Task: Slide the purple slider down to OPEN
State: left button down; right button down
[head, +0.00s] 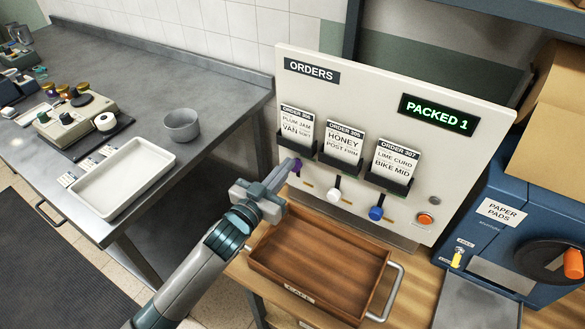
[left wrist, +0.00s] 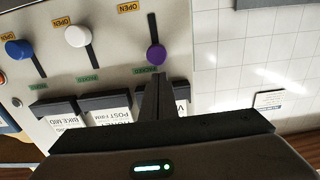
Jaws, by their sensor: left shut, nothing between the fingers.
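The purple slider (left wrist: 155,55) has its knob at the card end of its slot, beside a green label; a yellow OPEN label (left wrist: 128,7) is at the other end. In the head view the purple knob (head: 297,164) shows partly behind my left gripper (head: 291,168). My left gripper is shut and empty. In the left wrist view its fingertips (left wrist: 158,82) are right by the knob, on its card side; I cannot tell if they touch. My right gripper is not in view.
The white slider (head: 333,195) and blue slider (head: 376,213) sit lower on the ORDERS board (head: 450,165). Card holders are above them. A wooden tray (head: 262,262) with a metal handle lies below. A blue machine (head: 490,240) stands at right.

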aim_at(293, 170)
pick_arm(q)
jog(key=shift+b+x, duration=0.4)
jog(key=shift+x, duration=1.35)
jog(key=shift+s+a+p, duration=0.25)
jog(key=shift+s+p, duration=0.05)
jog(key=shift+p, duration=0.1)
jog(key=shift+f+b, duration=0.3)
jog(key=shift+f, duration=0.15)
dwell(0.3)
jog(key=shift+f+b, duration=1.15)
jog(key=shift+f, duration=1.1)
jog(key=shift+r, duration=0.25)
jog(key=shift+r+p, duration=0.35)
jog(key=shift+p, duration=0.05)
